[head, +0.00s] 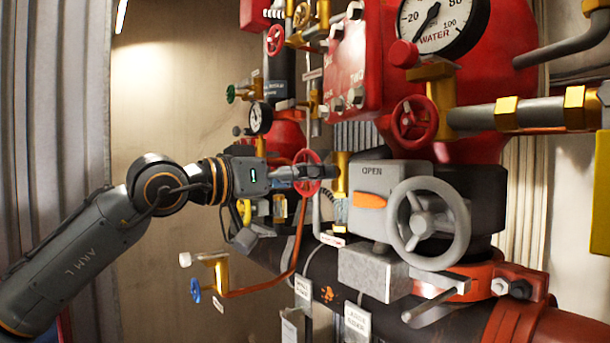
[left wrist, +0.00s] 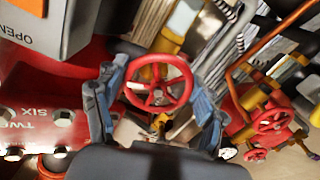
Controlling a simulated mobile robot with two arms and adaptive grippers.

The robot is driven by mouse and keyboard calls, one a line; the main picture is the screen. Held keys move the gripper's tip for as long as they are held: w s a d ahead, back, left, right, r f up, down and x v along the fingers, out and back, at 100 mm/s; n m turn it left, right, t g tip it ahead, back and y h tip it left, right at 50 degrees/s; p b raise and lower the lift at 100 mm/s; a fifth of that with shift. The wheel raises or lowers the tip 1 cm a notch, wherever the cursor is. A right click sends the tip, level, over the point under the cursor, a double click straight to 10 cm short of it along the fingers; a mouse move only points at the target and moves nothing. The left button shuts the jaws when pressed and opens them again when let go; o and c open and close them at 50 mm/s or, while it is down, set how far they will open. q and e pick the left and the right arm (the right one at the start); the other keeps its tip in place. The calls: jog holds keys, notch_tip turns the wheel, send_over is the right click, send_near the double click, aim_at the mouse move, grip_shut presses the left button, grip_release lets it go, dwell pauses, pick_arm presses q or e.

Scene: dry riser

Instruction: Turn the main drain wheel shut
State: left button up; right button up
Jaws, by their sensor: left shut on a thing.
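A red handwheel (head: 303,160) on a brass valve (head: 341,175) stands left of the grey OPEN box in the head view. I cannot read a main drain label on it. My left gripper (head: 318,172) reaches it from the left and is shut on it. In the left wrist view the same red wheel (left wrist: 183,70) sits between the two blue-grey fingers of the left gripper (left wrist: 160,90), one on each side of its rim. The fingers hide part of the wheel in the head view. My right gripper is not in view.
A grey box (head: 385,175) marked OPEN, with an orange indicator (head: 370,200) and a large grey handwheel (head: 462,225), stands close on the right. Another red wheel (head: 415,122) is above it. A blue-handled tap (head: 196,290) is below left. Pipes crowd behind.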

pick_arm(q)
jog(key=shift+f, duration=0.1)
dwell(0.3)
jog(key=o, duration=1.2)
jog(key=shift+a, duration=0.1)
jog(key=v, duration=1.1)
jog(key=shift+s+a, duration=0.25)
jog(key=shift+a, duration=0.05)
